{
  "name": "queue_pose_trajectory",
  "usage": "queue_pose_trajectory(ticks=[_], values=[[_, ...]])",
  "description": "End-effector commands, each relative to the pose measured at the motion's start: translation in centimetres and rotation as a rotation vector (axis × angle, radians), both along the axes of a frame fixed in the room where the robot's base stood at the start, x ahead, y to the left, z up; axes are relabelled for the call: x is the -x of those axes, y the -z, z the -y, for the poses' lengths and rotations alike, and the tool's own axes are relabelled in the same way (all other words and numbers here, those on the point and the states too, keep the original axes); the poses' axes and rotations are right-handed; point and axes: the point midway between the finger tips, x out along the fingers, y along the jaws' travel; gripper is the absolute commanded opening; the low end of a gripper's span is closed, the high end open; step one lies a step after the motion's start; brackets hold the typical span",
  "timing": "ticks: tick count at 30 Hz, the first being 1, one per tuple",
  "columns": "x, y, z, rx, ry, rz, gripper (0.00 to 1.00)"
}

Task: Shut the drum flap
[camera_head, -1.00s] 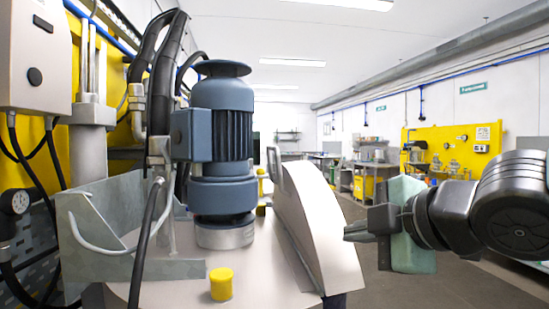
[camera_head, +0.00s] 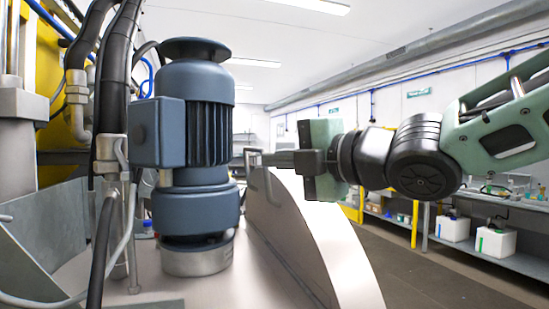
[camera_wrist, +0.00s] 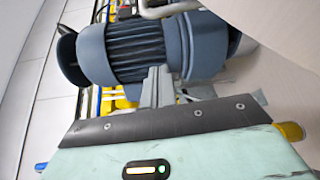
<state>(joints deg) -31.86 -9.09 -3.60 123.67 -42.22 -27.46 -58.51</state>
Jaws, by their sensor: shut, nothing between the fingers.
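The drum flap (camera_head: 318,240) is a pale curved half-disc panel standing up from the drum top, right of the blue motor. A pale loop handle (camera_head: 268,190) is on its motor-side face, near the far end. My gripper (camera_head: 262,158) is shut and empty, its fingers pointing left above the flap's upper edge near the handle. I cannot tell whether they touch. In the wrist view my shut fingers (camera_wrist: 158,86) lie in front of the motor. The flap (camera_wrist: 270,30) fills the upper right corner, with the handle (camera_wrist: 172,8) at the top edge.
The blue motor (camera_head: 200,125) stands on the drum top (camera_head: 215,285) left of the flap, close to my fingertips. Black hoses (camera_head: 104,110) rise at the left. A shelf bench with white boxes (camera_head: 495,243) is at the right. Floor is clear between.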

Motion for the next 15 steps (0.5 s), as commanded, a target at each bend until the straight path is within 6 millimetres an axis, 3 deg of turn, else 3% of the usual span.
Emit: queue_pose_trajectory(ticks=[12,15], values=[[-5.8,0.5,-6.2,0.002,-0.001,-0.005,0.00],[-6.4,-0.2,-4.1,0.001,0.004,-0.002,0.00]])
